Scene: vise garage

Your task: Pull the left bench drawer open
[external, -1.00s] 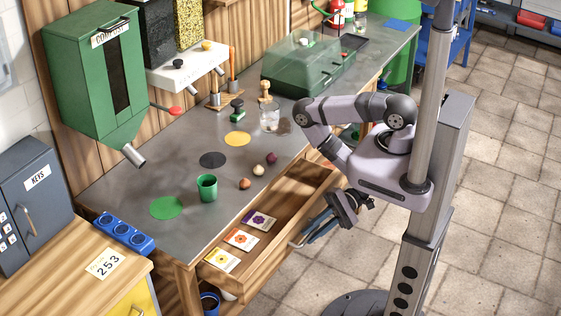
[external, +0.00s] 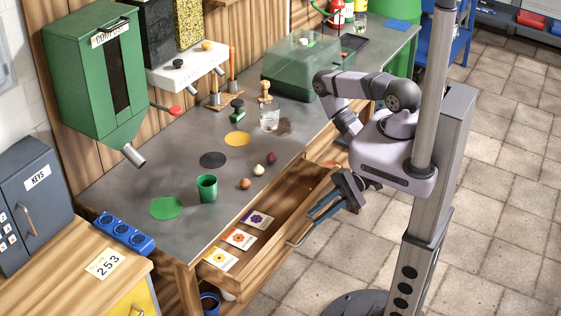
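The left bench drawer (external: 262,251) stands pulled out from under the grey bench top, its inside showing. Three seed packets lie in it: a purple one (external: 257,219), an orange-red one (external: 239,238) and a yellow one (external: 221,259). A bar handle (external: 296,241) shows at the drawer's front. My gripper (external: 322,212) is just outside the drawer front, close to the handle, its fingers pointing down-left. Whether the fingers touch the handle, and the gap between them, are too small to tell.
On the bench (external: 180,180) stand a green cup (external: 207,188), a clear glass (external: 269,118) and a green translucent box (external: 300,72). Several small bulbs lie near the front edge, including a brown one (external: 245,184). The tiled floor (external: 480,190) at right is clear.

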